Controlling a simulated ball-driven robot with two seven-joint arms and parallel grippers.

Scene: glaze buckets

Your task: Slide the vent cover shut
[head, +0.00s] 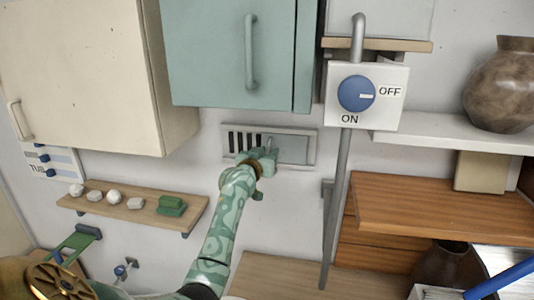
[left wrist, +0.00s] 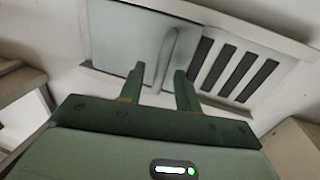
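The vent (head: 312,150) is a grey framed grille on the wall below the teal cabinet. Dark slots show at its left in the head view; the flat grey vent cover (head: 292,150) lies over its right part. In the left wrist view, the cover (left wrist: 125,38) is on the left and the slots are open on the right. The cover's upright bar handle (left wrist: 170,58) stands near its slot-side edge. My left gripper (head: 265,155) is at the handle. Its fingers (left wrist: 159,72) are apart, with the handle showing between them; contact is unclear.
The teal cabinet (head: 225,55) hangs just above the vent. A grey upright pole (head: 338,200) and an ON/OFF dial (head: 356,94) are to the right. A wooden shelf (head: 120,205) with pale stones and a green block (head: 171,205) is at lower left.

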